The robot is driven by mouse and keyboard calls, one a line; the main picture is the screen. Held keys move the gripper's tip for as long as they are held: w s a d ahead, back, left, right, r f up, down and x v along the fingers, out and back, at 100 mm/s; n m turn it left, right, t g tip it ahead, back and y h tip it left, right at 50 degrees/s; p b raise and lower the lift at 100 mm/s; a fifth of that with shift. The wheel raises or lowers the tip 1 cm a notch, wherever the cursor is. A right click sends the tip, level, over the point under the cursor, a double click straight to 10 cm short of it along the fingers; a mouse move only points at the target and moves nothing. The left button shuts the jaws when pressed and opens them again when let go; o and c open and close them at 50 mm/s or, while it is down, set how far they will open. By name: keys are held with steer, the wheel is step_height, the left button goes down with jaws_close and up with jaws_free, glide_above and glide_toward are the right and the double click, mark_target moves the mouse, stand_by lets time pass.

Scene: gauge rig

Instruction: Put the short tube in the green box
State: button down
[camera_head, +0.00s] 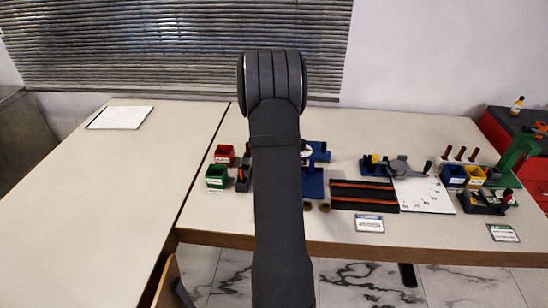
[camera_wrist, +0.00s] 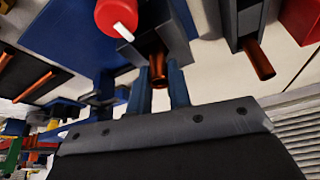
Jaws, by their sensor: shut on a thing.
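My gripper (camera_wrist: 158,85) shows in the wrist view with its two blue fingers shut on a copper tube (camera_wrist: 158,68), taken here as the short tube. A grey block stands right at the tube's far end; I cannot tell whether the tube still touches it. In the head view my arm hides the gripper and tube. The green box (camera_head: 216,177) stands left of my arm on the table, its open top showing. I cannot make out the green box in the wrist view.
A red box (camera_head: 224,154) stands behind the green box. Another copper tube (camera_wrist: 260,62) sits in a dark holder beside the gripper. A red part with a white end (camera_wrist: 122,30) is close to the fingers. Dark racks (camera_head: 364,194) lie to the right; the left table is mostly clear.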

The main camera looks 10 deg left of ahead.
steer(key=c, duration=1.3)
jaws_free()
steer(key=shift+o, duration=0.2)
steer(key=v, duration=1.7)
steer(key=shift+s+r, duration=0.15)
steer(key=x, duration=1.7)
steer(key=shift+w, duration=0.25)
